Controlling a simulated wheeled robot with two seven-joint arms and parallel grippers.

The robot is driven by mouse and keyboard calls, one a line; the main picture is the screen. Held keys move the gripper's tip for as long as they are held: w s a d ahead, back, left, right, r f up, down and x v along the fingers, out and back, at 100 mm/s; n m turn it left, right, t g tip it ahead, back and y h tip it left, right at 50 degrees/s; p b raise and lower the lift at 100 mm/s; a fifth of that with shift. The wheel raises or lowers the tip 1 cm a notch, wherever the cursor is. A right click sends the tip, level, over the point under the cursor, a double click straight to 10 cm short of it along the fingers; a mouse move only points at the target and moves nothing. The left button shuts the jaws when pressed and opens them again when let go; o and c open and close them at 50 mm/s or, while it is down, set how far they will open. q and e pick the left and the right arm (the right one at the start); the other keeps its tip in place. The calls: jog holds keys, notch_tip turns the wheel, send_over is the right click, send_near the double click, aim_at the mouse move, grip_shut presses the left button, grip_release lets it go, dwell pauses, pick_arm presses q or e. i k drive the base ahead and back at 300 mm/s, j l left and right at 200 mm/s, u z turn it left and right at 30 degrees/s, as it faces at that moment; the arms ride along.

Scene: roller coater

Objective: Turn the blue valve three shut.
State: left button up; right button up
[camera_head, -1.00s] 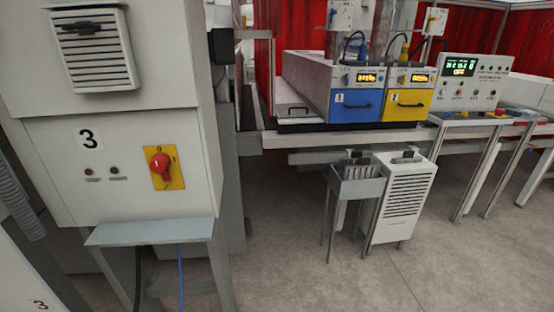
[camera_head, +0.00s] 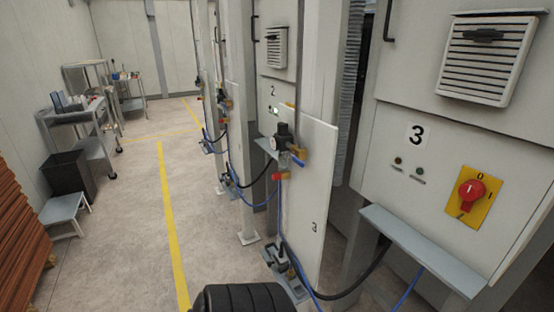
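The panel marked 3 (camera_head: 318,205) stands in the middle of the view, with a regulator and round gauge (camera_head: 279,142) at its upper left edge. A small blue valve handle (camera_head: 297,162) shows beside the gauge, next to yellow parts. It is small, and I cannot tell its exact angle. A red part (camera_head: 280,176) sits just below it. Neither of my grippers is in view.
The cabinet marked 3 (camera_head: 440,160) with a red rotary switch (camera_head: 471,194) is at the right. A grey shelf (camera_head: 425,252) juts out below it. Hoses hang near the panel. Carts (camera_head: 78,112) and a step stool (camera_head: 65,212) stand left. The aisle floor (camera_head: 130,240) is clear.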

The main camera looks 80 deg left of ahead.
aim_at(300, 163)
jog(key=u, duration=2.25)
